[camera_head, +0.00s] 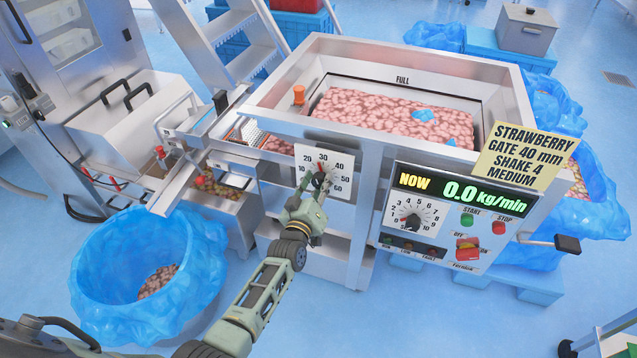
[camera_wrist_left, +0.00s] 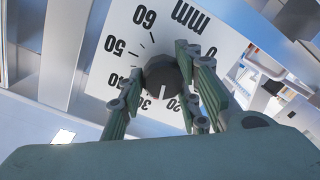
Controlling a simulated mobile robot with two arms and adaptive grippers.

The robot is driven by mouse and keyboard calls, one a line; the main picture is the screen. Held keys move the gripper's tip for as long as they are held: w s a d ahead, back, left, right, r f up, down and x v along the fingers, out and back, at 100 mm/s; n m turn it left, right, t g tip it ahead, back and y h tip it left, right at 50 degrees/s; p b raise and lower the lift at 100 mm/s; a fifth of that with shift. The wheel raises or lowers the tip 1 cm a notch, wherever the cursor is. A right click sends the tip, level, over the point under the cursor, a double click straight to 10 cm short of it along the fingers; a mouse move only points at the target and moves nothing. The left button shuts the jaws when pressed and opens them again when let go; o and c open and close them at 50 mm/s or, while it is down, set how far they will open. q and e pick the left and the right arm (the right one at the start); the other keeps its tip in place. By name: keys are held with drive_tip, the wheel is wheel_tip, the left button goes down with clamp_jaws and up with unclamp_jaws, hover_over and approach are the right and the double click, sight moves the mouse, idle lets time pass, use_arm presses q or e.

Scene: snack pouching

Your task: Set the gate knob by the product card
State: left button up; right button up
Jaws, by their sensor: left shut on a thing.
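The product card (camera_head: 524,155) is pale yellow and reads STRAWBERRY, GATE 40 mm, SHAKE 4, MEDIUM. The gate dial plate (camera_head: 342,186) is white, with numbers up to 60, on the front of the steel hopper. My left gripper (camera_head: 318,186) is at this dial, shut on the black gate knob. In the left wrist view its fingers stand on both sides of the gate knob (camera_wrist_left: 160,72). The knob's white mark points between 20 and 30. In the head view the gripper hides most of the knob. My right gripper is not in view.
The control panel (camera_head: 455,213) right of the dial shows 0.0 kg/min, with a second knob (camera_head: 410,221) and several buttons. A black-ended handle (camera_head: 566,243) juts out at its right. A blue-lined bin (camera_head: 100,270) stands at lower left. The hopper (camera_head: 345,60) holds pink pieces.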

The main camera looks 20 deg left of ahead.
use_arm(q)
drive_tip(key=m, duration=0.5)
drive_tip(key=shift+w+d+m, duration=0.1)
drive_tip(key=shift+d+m, duration=0.1)
drive_tip(key=shift+m, duration=0.1)
drive_tip(key=shift+f+m+b, duration=0.15)
drive_tip(key=shift+m+b, duration=0.2)
drive_tip(key=shift+m, duration=1.2)
drive_tip(key=shift+f+m+b, duration=0.15)
drive_tip(key=shift+m+b, duration=0.2)
drive_tip(key=shift+m, duration=1.2)
drive_tip(key=shift+f, duration=0.1)
drive_tip(key=o, duration=1.1)
